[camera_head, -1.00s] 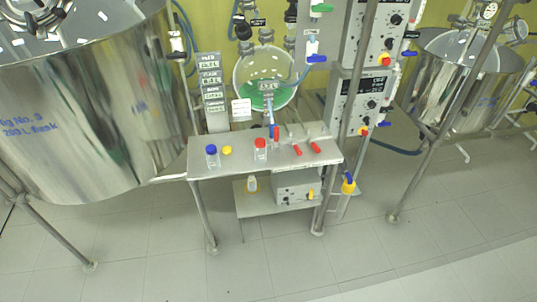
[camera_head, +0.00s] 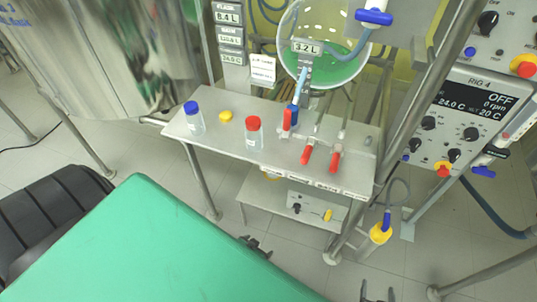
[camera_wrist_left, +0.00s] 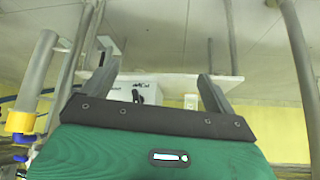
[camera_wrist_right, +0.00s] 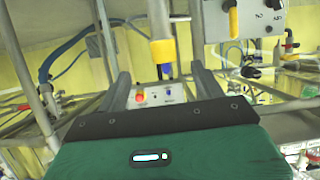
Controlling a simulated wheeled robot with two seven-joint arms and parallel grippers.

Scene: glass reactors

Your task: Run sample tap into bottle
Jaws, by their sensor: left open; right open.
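A blue-capped bottle (camera_head: 195,120) and a red-capped bottle (camera_head: 254,137) stand upright on the steel bench (camera_head: 225,145). A yellow cap (camera_head: 226,116) lies between them. Near the bench's right half are a blue fitting with a red lever (camera_head: 288,119) under the green-liquid vessel (camera_head: 330,45), and two more red handles (camera_head: 306,156) (camera_head: 335,161). Which is the sample tap I cannot tell. My left gripper (camera_head: 257,244) is open and empty, low before the bench; its fingers also show in the left wrist view (camera_wrist_left: 152,78). My right gripper (camera_head: 377,291) is open and empty at the bottom edge; it also shows in the right wrist view (camera_wrist_right: 160,78).
A lower shelf (camera_head: 262,213) holds a grey box (camera_head: 315,206). A control unit (camera_head: 463,118) stands right, with a slanting steel post (camera_head: 405,110) before it. A large steel tank (camera_head: 130,50) stands left.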

